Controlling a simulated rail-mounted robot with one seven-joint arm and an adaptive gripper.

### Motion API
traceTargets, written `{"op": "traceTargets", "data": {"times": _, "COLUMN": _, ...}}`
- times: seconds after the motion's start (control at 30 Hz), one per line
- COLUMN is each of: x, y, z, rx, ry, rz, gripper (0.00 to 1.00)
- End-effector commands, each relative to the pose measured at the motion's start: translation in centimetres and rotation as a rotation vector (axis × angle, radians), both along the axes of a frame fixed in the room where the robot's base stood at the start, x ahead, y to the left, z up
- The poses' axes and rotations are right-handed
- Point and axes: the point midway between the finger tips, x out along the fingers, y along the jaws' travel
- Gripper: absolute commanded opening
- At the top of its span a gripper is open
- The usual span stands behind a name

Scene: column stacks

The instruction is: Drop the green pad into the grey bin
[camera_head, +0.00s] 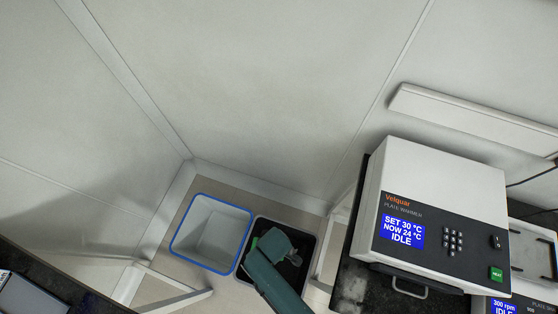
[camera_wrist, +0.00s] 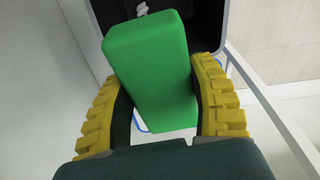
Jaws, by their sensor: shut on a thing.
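The green pad (camera_wrist: 152,70) is a thick rounded block. My gripper (camera_wrist: 162,85) is shut on it, with yellow ribbed fingers on either side. In the head view only a small green bit of the pad (camera_head: 255,243) shows beside my teal arm. The grey bin (camera_head: 314,243), with a light grey rim and a dark inside, stands on the floor under my arm, which hides part of it. Its dark inside and grey rim (camera_wrist: 225,32) also show beyond the pad in the wrist view. The pad appears to be over or near this bin; its height is unclear.
A white bin with a blue rim (camera_head: 210,233) stands directly left of the grey bin. A plate warmer (camera_head: 440,215) sits on a dark bench at right, beside another instrument (camera_head: 530,260). Walls close in behind the bins. A small white thing (camera_wrist: 141,8) lies in the grey bin.

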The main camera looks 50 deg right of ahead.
Motion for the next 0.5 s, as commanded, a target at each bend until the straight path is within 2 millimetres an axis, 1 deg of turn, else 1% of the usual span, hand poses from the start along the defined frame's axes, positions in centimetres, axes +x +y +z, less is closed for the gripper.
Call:
{"op": "traceTargets", "data": {"times": 0.03, "x": -0.3, "y": -0.4, "z": -4.2, "rx": 0.002, "ry": -0.001, "rz": 0.032, "gripper": 0.24}}
{"op": "traceTargets", "data": {"times": 0.1, "x": -0.7, "y": -0.9, "z": -6.7, "rx": 0.004, "ry": -0.005, "rz": 0.085, "gripper": 0.24}}
{"op": "traceTargets", "data": {"times": 0.2, "x": -1.3, "y": -1.5, "z": -9.5, "rx": 0.006, "ry": -0.008, "rz": 0.153, "gripper": 0.24}}
{"op": "traceTargets", "data": {"times": 0.3, "x": -1.7, "y": -1.9, "z": -11.1, "rx": 0.007, "ry": -0.012, "rz": 0.205, "gripper": 0.24}}
{"op": "traceTargets", "data": {"times": 0.33, "x": -1.8, "y": -2.0, "z": -11.4, "rx": 0.008, "ry": -0.013, "rz": 0.216, "gripper": 0.24}}
{"op": "traceTargets", "data": {"times": 0.5, "x": -2.0, "y": -2.1, "z": -11.8, "rx": 0.009, "ry": -0.015, "rz": 0.245, "gripper": 0.24}}
